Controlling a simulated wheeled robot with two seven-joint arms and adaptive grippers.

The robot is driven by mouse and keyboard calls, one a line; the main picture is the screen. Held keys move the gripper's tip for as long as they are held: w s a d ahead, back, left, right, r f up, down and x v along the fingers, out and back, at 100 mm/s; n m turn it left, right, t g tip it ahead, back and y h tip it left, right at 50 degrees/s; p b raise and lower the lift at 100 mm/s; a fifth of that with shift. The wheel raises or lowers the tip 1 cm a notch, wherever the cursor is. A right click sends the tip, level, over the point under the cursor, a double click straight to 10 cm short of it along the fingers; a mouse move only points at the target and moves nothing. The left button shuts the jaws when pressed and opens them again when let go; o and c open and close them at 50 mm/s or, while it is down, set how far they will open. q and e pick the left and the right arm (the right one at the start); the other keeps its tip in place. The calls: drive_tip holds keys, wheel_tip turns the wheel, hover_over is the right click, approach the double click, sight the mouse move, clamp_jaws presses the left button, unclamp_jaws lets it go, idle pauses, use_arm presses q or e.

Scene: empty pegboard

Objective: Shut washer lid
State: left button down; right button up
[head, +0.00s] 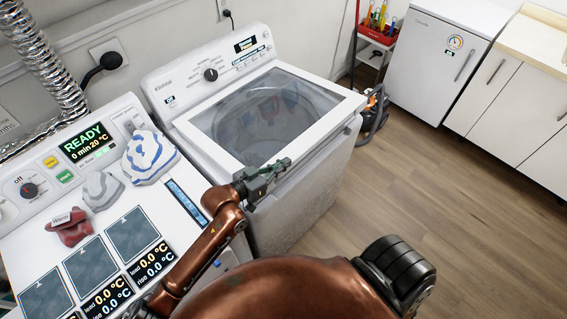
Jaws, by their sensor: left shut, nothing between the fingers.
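The washer (187,94) is a white top-loading machine in the middle of the head view, with a knob and a small display on its rear panel. Its lid (345,98), a white frame around a clear pane, lies down over the opening or very nearly so; I cannot tell whether its front edge sits fully flush. The drum shows dimly through the pane. My left gripper (277,170) is shut and empty at the lid's front edge, near its front left corner. I cannot tell whether it touches the lid. My right gripper is not in view.
Left of the washer is a white machine (20,243) with a READY display, a striped cloth (150,155), a grey cloth (102,190) and a red cloth (70,228) on top. A small white fridge (425,70) and cabinets (510,100) stand at right. The wooden floor (440,185) between is clear.

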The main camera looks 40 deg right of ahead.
use_arm(q)
drive_tip(key=r+p, duration=0.2)
drive_tip(key=r, duration=0.1)
drive_tip(key=r+p, duration=0.1)
drive_tip(key=r, duration=0.1)
drive_tip(key=shift+w+p, duration=0.3)
drive_tip(key=v, duration=0.2)
drive_tip(key=b+v, duration=0.1)
drive_tip(key=v, duration=0.2)
drive_tip(key=f+v, duration=0.1)
drive_tip(key=v, duration=0.2)
drive_tip(key=shift+a, duration=0.35)
drive_tip(key=shift+s+a+r, duration=0.15)
drive_tip(key=shift+a+r, duration=0.1)
drive_tip(key=shift+a, duration=0.45)
drive_tip(key=shift+d, duration=0.1)
